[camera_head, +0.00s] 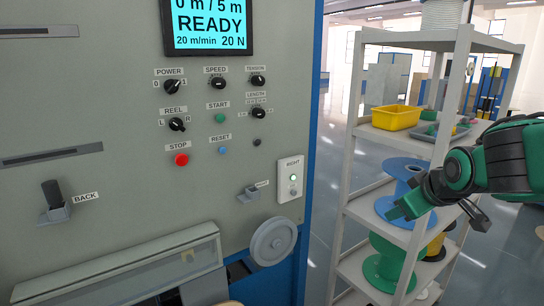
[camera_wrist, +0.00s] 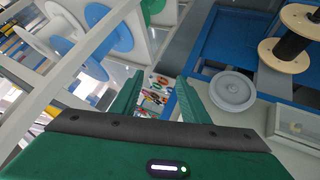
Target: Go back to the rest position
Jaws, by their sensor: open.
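My gripper (camera_head: 438,212) is at the right of the head view, in front of the shelf rack and to the right of the machine panel. Its two fingers are apart with nothing between them. In the wrist view the gripper (camera_wrist: 158,88) also shows two green fingers spread apart, and no held object is seen. The green and black arm reaches in from the right edge. The machine's control panel (camera_head: 120,130) fills the left of the head view, and its screen (camera_head: 208,26) reads READY, 0 m / 5 m.
A shelf rack (camera_head: 349,150) with a blue spool (camera_head: 392,208), a green spool (camera_head: 382,270) and a yellow bin (camera_head: 396,117) stands close behind my gripper. A grey handwheel (camera_head: 273,243) sticks out from the panel; it also shows in the wrist view (camera_wrist: 232,92). Floor shows between machine and rack.

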